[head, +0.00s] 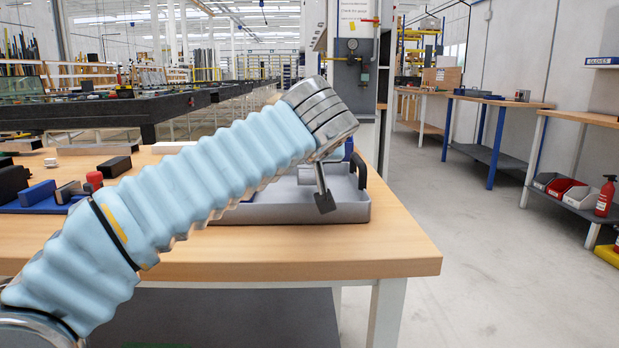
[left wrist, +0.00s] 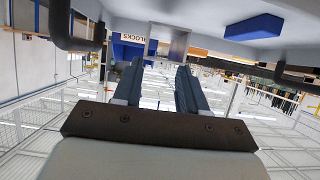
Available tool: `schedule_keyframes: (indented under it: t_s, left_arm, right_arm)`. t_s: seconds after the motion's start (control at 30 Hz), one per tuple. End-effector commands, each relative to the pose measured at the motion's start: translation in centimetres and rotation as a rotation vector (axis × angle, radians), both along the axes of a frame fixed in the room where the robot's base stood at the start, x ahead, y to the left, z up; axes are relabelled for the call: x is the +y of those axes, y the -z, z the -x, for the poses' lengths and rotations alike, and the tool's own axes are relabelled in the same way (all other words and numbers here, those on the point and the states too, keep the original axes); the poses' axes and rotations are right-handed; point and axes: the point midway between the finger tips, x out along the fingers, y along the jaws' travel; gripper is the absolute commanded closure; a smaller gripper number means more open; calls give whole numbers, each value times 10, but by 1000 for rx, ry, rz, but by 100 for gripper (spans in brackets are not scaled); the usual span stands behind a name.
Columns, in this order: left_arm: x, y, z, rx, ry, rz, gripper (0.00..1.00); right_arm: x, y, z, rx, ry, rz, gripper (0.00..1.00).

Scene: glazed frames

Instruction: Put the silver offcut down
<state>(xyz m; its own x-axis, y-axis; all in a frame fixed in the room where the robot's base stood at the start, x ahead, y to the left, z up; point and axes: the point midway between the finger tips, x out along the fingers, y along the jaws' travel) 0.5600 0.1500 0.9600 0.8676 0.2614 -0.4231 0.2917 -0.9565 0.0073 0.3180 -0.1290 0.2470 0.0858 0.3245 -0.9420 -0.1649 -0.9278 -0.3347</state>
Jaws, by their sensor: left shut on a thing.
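My left gripper (left wrist: 160,68) shows in the left wrist view as two dark blue-grey fingers. It is shut on the silver offcut (left wrist: 171,41), a small grey block at the fingertips. In the head view my arm comes in from the left in a pale blue sleeve, and a dark finger (head: 324,201) points down over a grey tray (head: 262,214). The sleeve and wrist hide much of the tray's inside. I cannot tell whether the offcut touches the tray floor. My right gripper is in neither view.
A blue block (left wrist: 253,27) is in the tray, which has dark handles (left wrist: 62,28). A blue board with tools, a red-capped item (head: 94,179) and dark blocks stand at left on the wooden table (head: 395,238). Bare tabletop lies right of the tray. A blue bin labelled BLOCKS (left wrist: 133,47) shows beyond.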

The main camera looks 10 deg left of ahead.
Motion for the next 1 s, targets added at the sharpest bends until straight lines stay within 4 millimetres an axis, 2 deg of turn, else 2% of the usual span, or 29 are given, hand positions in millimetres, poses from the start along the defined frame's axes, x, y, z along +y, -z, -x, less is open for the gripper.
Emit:
schedule_keyframes:
  t_s: [0.03,0.1,0.2,0.63,0.67,0.7,0.83,1.0]
  left_arm:
    - [-1,11,-6,4,-1,-4,100]
    - [-1,25,-6,3,0,-2,100]
    - [-1,36,-5,1,0,-2,100]
    - [-1,42,-5,0,0,-1,100]
    - [-1,42,-5,1,0,-1,57]
    - [-1,41,-5,1,0,-1,51]
    - [-1,41,-5,1,0,-1,33]
    - [-1,41,-5,1,0,-1,33]
  right_arm:
    - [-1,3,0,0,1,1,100]
    - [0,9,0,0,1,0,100]
    - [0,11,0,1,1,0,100]
    - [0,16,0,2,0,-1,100]
    - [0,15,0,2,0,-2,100]
    - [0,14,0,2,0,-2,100]
    - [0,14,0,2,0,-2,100]
    - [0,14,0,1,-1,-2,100]
